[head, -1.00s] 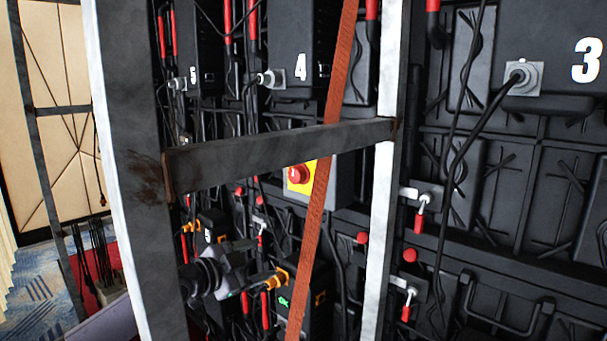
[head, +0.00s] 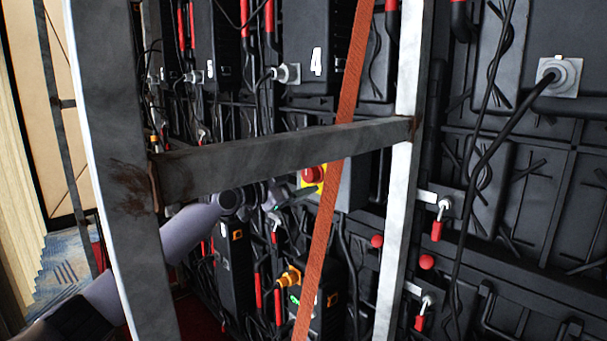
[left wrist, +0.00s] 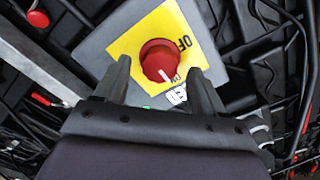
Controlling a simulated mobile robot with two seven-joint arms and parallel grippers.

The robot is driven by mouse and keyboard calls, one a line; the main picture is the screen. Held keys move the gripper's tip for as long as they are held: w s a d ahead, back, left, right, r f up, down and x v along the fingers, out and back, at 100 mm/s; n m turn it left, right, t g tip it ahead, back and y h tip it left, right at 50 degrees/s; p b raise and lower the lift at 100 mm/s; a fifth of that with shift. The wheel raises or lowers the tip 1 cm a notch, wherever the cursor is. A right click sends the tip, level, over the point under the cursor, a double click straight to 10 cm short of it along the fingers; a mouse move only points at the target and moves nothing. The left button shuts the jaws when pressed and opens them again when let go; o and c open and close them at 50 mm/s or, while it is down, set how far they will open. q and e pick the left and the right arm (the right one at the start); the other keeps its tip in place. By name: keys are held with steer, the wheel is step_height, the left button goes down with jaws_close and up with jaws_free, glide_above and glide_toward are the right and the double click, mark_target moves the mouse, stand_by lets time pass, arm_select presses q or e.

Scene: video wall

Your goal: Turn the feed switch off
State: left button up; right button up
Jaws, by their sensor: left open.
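The feed switch is a round red knob (left wrist: 160,60) on a yellow plate (left wrist: 128,45) fixed to a grey box. OFF is lettered at the plate's upper right and ON below the knob. The knob's white mark points down toward ON. In the head view the knob (head: 314,173) shows just left of an orange strap, which hides part of the box. My left gripper (left wrist: 157,70) is open, with one finger on either side of the knob's lower part; contact cannot be told. In the head view my left gripper (head: 283,192) is small and partly hidden behind the frame bar.
A grey metal frame with a crossbar (head: 285,150) and a right post (head: 399,200) stands in front of the panels. The orange strap (head: 335,160) runs diagonally past the switch. Black cables, boxes (head: 318,300) and red-handled latches (head: 437,228) crowd the wall.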

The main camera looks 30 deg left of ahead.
arm_select(q)
steer(key=shift+w+d, duration=0.25)
steer(key=shift+w, duration=0.45)
steer(key=c, duration=1.1)
steer(key=shift+o, duration=0.2)
